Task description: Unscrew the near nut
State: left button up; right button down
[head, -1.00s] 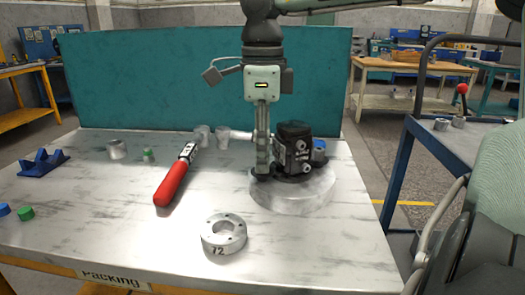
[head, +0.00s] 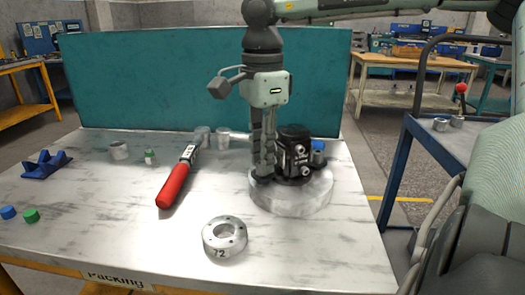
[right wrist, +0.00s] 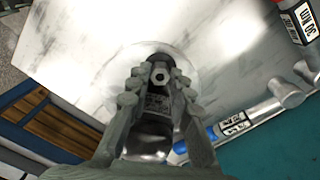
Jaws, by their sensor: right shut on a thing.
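The black hydraulic motor (head: 292,148) stands upright on a round grey base (head: 298,196) on the table. My right gripper (head: 263,172) points straight down at the left side of the motor, fingertips at flange height. Its fingers are closed on the near nut, which they hide in the head view. In the right wrist view the fingers (right wrist: 162,88) stand on both sides of a small light ring with a dark hole, seemingly the nut (right wrist: 160,75); the motor's dark labelled body lies just below it. My left gripper is not in view.
A red-handled torque wrench (head: 173,183) lies left of the base. A metal ring (head: 224,236) marked 72 lies in front. A blue holder (head: 46,164) and small blue and green caps lie at left. A blue cart (head: 440,150) stands at right. The table's front right is clear.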

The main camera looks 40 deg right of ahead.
jog(key=shift+r+n+p, duration=0.15)
jog(key=shift+n+p, duration=0.35)
jog(key=shift+n, duration=0.4)
jog(key=n, duration=0.2)
jog(key=shift+n, duration=0.4)
jog(key=c, duration=1.6)
grip_release()
jog(key=shift+c, duration=0.2)
